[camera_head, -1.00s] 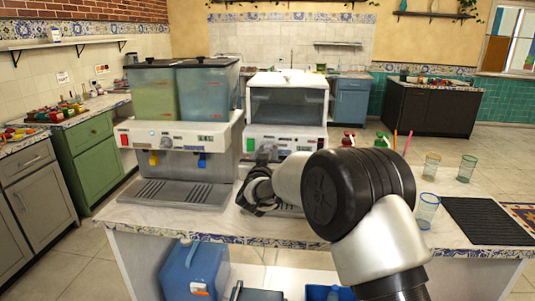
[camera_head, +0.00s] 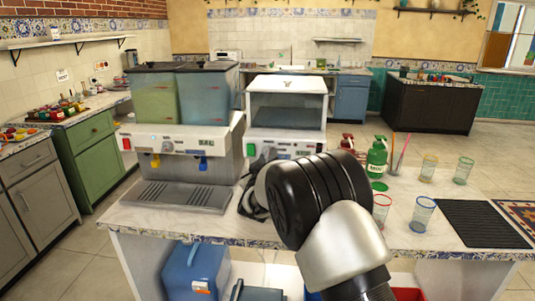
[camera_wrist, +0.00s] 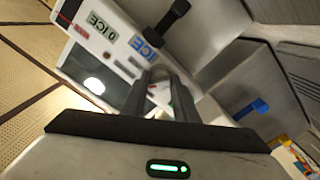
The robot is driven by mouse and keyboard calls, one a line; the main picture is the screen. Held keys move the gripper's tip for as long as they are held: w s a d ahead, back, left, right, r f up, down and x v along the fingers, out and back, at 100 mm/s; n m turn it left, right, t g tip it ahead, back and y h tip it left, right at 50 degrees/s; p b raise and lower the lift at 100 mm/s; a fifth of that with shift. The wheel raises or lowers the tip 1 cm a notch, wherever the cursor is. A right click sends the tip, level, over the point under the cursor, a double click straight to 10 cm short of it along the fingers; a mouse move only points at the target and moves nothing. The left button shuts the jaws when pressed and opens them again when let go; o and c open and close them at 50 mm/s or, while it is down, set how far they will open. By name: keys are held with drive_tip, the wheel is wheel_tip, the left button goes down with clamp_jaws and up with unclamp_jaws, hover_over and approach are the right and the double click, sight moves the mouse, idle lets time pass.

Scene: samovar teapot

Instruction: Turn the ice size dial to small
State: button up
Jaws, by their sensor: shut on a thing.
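The ice machine (camera_head: 287,103) stands on the counter in the head view, a white box with a clear front and a control panel (camera_head: 308,148) below. In the wrist view its panel (camera_wrist: 90,35) appears tilted, with a green ICE display (camera_wrist: 101,26) and a blue ICE label (camera_wrist: 148,45). My gripper (camera_wrist: 160,78) reaches to the panel beside the blue label, with its dark fingers closed. The ice size dial is hidden by the fingers, and its setting cannot be read. In the head view my arm covers the machine's lower right front.
A drink dispenser (camera_head: 190,140) with green and blue tanks stands close on the left. A red bottle (camera_head: 347,145), a green bottle (camera_head: 376,157) and several glasses stand on the right. A black mat (camera_head: 480,223) lies at the right end of the counter.

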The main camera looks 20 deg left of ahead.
drive_tip(key=n+p, duration=0.1)
drive_tip(key=n, duration=0.2)
drive_tip(key=shift+n, duration=0.4)
drive_tip(key=shift+n+p, duration=0.8)
drive_tip(key=shift+n, duration=0.8)
drive_tip(key=o, duration=1)
drive_tip(key=v, duration=1.7)
drive_tip(key=shift+s+d, duration=0.15)
drive_tip(key=shift+s, duration=0.1)
